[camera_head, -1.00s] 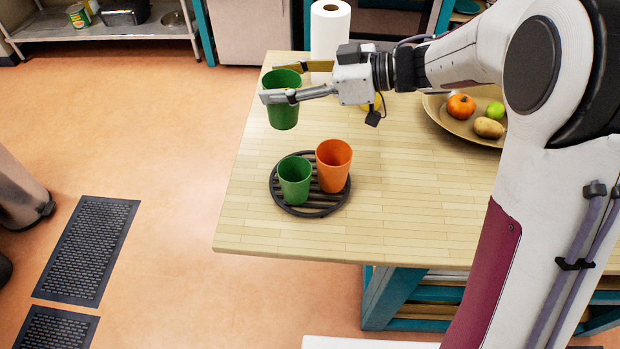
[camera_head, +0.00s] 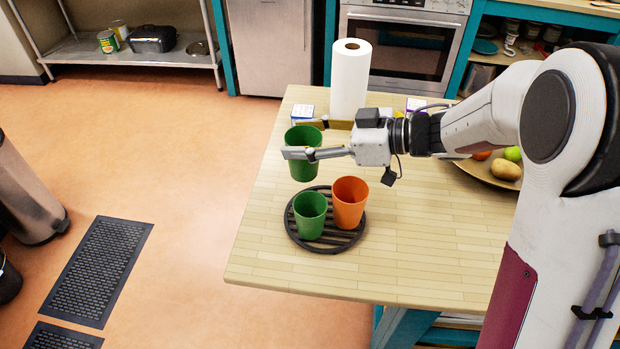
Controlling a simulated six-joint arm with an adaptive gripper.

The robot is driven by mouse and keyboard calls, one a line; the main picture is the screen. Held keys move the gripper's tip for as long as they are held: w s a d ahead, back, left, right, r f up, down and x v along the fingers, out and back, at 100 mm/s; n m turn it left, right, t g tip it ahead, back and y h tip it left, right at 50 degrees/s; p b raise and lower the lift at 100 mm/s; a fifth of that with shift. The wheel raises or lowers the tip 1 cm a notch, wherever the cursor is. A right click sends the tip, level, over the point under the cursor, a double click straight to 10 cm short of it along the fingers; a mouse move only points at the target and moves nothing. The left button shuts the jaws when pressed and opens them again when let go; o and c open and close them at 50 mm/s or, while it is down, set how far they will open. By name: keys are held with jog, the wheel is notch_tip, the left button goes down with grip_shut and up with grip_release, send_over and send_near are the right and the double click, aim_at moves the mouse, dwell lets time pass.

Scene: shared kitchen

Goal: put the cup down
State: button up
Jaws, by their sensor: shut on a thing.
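My gripper (camera_head: 302,138) is shut on a green cup (camera_head: 302,166). The cup is upright, with its open rim up. It shows just behind the round black trivet in the picture; whether its base touches the table (camera_head: 440,230) is hard to tell. A second green cup (camera_head: 310,210) and an orange cup (camera_head: 349,204) stand upright side by side on the black slatted trivet (camera_head: 296,236).
A bowl (camera_head: 470,170) with fruit is at the right, partly behind my arm. The table's front left is clear.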

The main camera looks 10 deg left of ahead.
aim_at(316, 170)
jog(key=shift+f, duration=2.15)
jog(key=shift+f, duration=1.85)
jog(key=shift+f, duration=0.25)
jog(key=o, duration=1)
jog(key=shift+f, duration=0.1)
jog(key=shift+o, duration=0.2)
